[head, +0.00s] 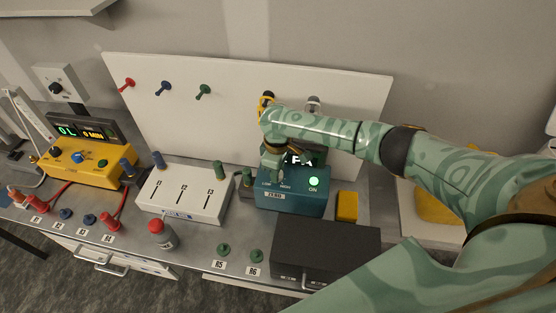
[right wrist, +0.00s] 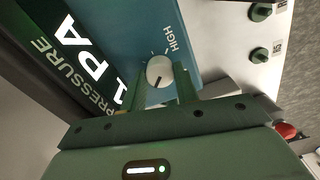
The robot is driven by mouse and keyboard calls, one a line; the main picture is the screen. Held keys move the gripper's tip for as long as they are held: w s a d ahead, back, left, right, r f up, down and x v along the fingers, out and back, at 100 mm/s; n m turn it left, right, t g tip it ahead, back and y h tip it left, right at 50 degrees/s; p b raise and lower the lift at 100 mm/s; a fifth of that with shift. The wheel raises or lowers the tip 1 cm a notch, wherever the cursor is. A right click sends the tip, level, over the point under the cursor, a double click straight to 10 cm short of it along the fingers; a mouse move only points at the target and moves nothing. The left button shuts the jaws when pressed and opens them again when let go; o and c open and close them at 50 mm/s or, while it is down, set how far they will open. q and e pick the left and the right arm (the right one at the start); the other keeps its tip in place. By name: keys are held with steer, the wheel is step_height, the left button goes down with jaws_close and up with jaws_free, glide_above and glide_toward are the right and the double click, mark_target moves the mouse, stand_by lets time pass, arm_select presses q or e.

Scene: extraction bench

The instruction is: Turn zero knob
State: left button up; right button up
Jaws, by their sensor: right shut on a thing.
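The teal gauge box (head: 302,201) stands on the bench, with a ZERO label, LOW and HIGH marks and a lit green ON button (head: 314,182). My right gripper (head: 272,172) reaches down onto its top at the left and hides the knob in the head view. In the right wrist view the white zero knob (right wrist: 159,71), with a dark pointer line, sits between the two green fingers of my right gripper (right wrist: 160,88), beside the HIGH mark. The gripper is shut on it. The display reads 1 PA in the right wrist view. My left gripper is out of view.
A dark box (head: 325,252) stands in front of the gauge box, and a yellow block (head: 347,206) is at its right. A white switch box (head: 185,205) and a red-capped bottle (head: 161,234) are at its left. A white pegboard (head: 235,115) stands behind.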

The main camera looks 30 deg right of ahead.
steer(key=shift+r+n, duration=0.2)
steer(key=shift+n, duration=0.2)
steer(key=shift+f, duration=0.15)
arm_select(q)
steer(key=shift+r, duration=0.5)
arm_select(e)
steer(key=o, duration=1)
steer(key=shift+c, duration=0.2)
arm_select(q)
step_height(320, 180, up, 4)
steer(key=p, duration=0.4)
arm_select(e)
step_height(320, 180, up, 16)
